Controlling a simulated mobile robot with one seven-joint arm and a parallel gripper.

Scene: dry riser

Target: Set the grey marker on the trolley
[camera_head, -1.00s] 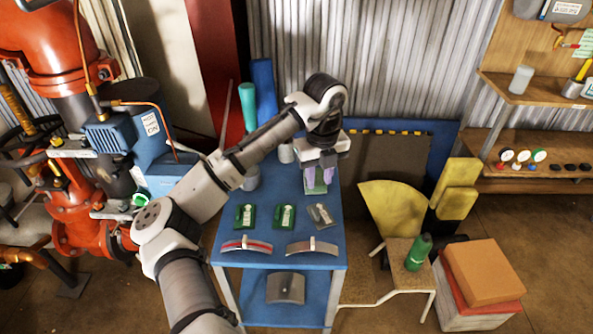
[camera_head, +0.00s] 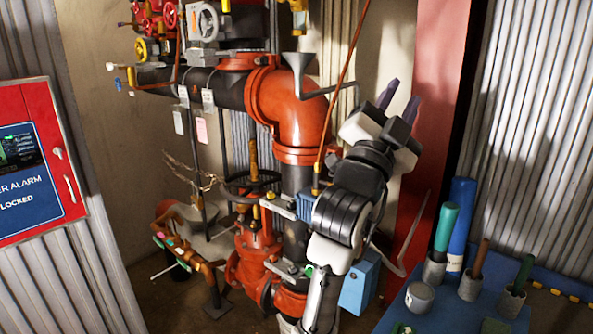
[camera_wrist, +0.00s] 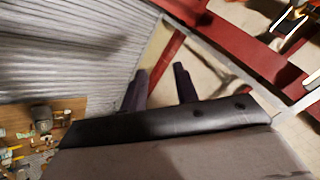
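The blue trolley (camera_head: 457,312) shows in part at the lower right of the head view; most of its top is cut off by the frame. I cannot make out the grey marker in either current view. My gripper (camera_head: 402,92) is raised in front of the pale wall, left of and above the trolley, its purple fingers pointing up. The fingers are apart with nothing between them. The wrist view also shows the two dark fingers (camera_wrist: 160,85) spread and empty.
Orange pipework (camera_head: 300,115) with valves and hanging tags stands left of my arm. A red alarm cabinet (camera_head: 40,165) is at far left. A red post (camera_head: 425,130) rises behind my gripper. Grey cups with coloured rods (camera_head: 437,255) stand on the trolley.

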